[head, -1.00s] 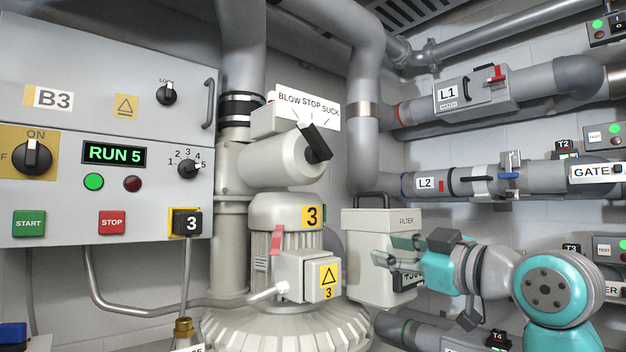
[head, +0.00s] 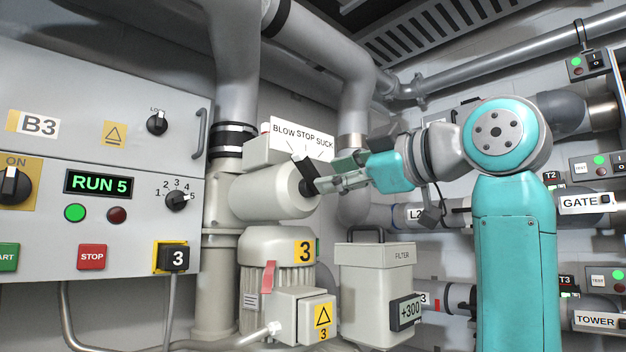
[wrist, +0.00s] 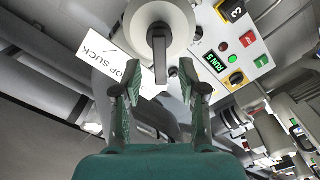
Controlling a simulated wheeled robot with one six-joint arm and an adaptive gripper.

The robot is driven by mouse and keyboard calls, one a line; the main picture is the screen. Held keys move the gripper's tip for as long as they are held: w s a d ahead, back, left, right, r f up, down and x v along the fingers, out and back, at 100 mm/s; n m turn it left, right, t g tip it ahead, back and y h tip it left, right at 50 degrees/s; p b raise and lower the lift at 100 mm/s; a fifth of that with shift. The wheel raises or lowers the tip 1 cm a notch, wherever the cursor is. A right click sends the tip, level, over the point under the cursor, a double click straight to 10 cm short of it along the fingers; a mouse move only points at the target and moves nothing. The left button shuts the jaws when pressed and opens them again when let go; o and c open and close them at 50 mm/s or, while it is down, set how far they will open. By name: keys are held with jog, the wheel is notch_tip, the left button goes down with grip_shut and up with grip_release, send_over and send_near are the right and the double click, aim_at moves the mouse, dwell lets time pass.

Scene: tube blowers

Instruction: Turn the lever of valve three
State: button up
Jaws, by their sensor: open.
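The valve above the blower marked 3 has a pale cylindrical body (head: 262,190) with a black lever (head: 304,174) on its end face. The lever tilts up and slightly left, below the BLOW STOP SUCK plate (head: 303,137). My gripper (head: 332,174) is open just right of the lever in the head view and partly covers the lever's hub. In the wrist view the open fingers (wrist: 160,92) point at the valve, one on each side of the lever (wrist: 160,58), with gaps to both sides.
The control panel (head: 60,215) reading RUN 5 stands at the left. The blower motor (head: 275,250) is below the valve, and the filter box (head: 375,262) is to its right. Pipes run up behind my arm and along the right wall.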

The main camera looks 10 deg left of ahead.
aim_at(313, 186)
jog(key=shift+x, duration=2.75)
grip_shut()
